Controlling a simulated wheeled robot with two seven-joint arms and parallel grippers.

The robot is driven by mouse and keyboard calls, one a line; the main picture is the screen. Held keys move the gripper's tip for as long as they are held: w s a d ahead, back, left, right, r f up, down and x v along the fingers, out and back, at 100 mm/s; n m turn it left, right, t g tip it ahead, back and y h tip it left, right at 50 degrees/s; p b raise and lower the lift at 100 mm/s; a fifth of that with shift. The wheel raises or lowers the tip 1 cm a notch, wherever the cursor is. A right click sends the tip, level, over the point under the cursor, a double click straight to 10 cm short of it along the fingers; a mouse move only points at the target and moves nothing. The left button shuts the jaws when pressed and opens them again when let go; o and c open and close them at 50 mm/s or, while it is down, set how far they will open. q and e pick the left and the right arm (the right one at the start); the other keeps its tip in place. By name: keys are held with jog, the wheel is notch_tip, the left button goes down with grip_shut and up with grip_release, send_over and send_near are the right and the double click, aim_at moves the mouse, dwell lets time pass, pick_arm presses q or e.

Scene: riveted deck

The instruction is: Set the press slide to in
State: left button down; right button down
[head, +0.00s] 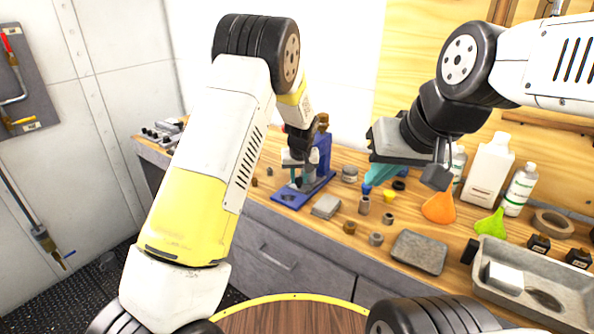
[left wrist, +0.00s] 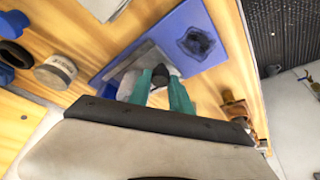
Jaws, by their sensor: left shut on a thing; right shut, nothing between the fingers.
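The blue press (head: 318,158) stands on the wooden bench, with its flat blue base (head: 290,197) toward the front. It also shows in the left wrist view (left wrist: 205,62). My left gripper (head: 297,178) is down at the press. In the left wrist view its teal fingers (left wrist: 160,92) are closed around a small dark knob (left wrist: 160,74), which seems to belong to the press slide. A grey metal piece (left wrist: 130,68) lies beside it. The slide's exact position is mostly hidden by my gripper. My right gripper (head: 372,178) is shut and empty above the bench, right of the press.
A grey block (head: 326,206) lies in front of the press. A grey tray (head: 560,290) is at the bench's front right.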

pick_arm(q)
jog(key=shift+w+d+r, duration=0.1)
jog(key=shift+w+d, duration=0.05)
jog(key=c, duration=1.2)
grip_release()
jog(key=shift+d, duration=0.1)
jog(key=shift+o, duration=0.2)
jog(key=v, duration=0.7)
jog(key=shift+a+r, duration=0.2)
jog(key=shift+r, duration=0.1)
